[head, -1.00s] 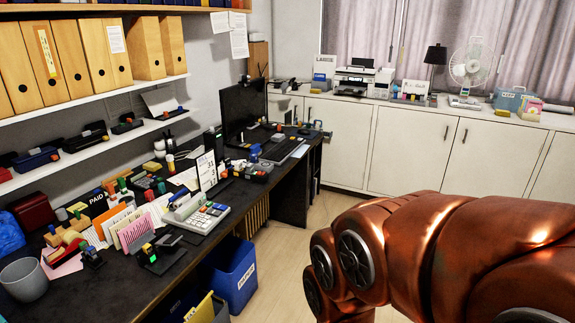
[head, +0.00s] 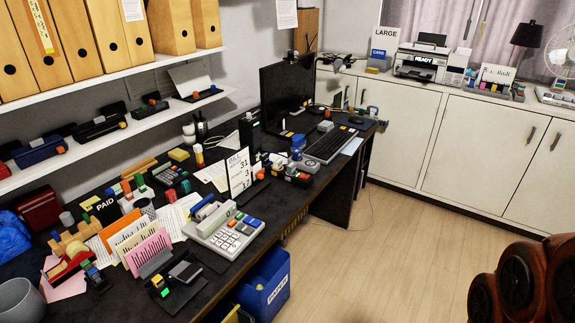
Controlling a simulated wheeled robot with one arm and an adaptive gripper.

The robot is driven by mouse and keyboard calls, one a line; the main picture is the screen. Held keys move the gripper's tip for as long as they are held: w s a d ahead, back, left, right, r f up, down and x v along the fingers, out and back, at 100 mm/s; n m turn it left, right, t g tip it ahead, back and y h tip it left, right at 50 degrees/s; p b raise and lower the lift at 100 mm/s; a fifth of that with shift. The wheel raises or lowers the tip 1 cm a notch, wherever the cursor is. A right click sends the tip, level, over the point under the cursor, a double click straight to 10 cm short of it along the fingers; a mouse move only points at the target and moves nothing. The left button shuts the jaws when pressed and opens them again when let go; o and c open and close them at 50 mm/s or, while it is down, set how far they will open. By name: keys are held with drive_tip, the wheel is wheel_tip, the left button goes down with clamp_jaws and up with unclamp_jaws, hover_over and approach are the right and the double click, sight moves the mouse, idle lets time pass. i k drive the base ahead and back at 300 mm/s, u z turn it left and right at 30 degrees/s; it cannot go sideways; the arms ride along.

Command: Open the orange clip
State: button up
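No single thing stands out clearly as the orange clip. My gripper is out of view; only copper-coloured links of my arm show at the lower right.
A long black desk (head: 285,213) crowded with stationery runs along the left wall. A blue bin (head: 262,288) stands below its front edge. Wooden binders (head: 122,30) fill the shelf above. White cabinets (head: 470,150) line the back. The wooden floor (head: 390,260) between is clear.

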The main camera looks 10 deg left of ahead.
sight(260, 175)
drive_tip(key=u, duration=0.25)
drive_tip(key=i, duration=0.85)
drive_tip(key=u, duration=1.05)
drive_tip(key=i, duration=0.5)
drive_tip(key=u, duration=0.55)
